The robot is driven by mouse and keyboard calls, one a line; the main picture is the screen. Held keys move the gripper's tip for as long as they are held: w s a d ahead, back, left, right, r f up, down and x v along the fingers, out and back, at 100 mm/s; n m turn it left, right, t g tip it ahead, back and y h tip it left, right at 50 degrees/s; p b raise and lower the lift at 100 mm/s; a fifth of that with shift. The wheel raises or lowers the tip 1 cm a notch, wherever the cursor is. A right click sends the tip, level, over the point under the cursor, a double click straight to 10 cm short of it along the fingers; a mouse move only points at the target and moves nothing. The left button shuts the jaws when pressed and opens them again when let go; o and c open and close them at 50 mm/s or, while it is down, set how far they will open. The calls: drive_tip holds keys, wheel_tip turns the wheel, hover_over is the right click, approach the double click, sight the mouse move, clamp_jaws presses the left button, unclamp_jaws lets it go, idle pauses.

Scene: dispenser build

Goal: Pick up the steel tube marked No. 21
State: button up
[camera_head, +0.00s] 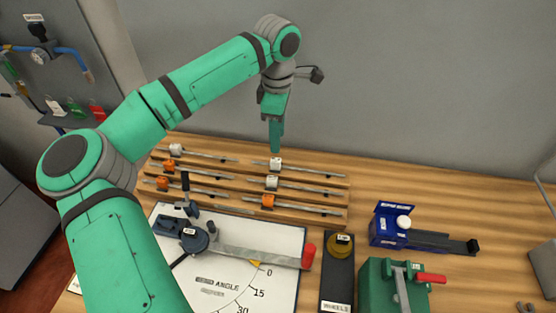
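Several thin steel tubes lie in rows on a stepped wooden rack (225,207), each with a white or orange tag. Their numbers are too small to read, so I cannot tell which is No. 21. My gripper (276,149) points down at the rack's back row, right by the white tag (275,164) of the back right tube (315,171). I cannot tell whether it touches the tag or tube. The fingers show as one narrow green shape, so their opening is hidden.
In front of the rack are a bending tool with a red-ended lever (260,257) on an angle sheet (283,278), a black wheels board (337,285) and a green lever device (375,285). A blue device (388,233) stands right. The table behind it is clear.

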sight(277, 160)
drive_tip(key=f, duration=0.3)
drive_tip(key=shift+s+f, duration=0.2)
drive_tip(key=shift+f, duration=0.05)
drive_tip(key=shift+w+f, duration=0.2)
drive_tip(key=shift+f, duration=2.5)
clamp_jaws()
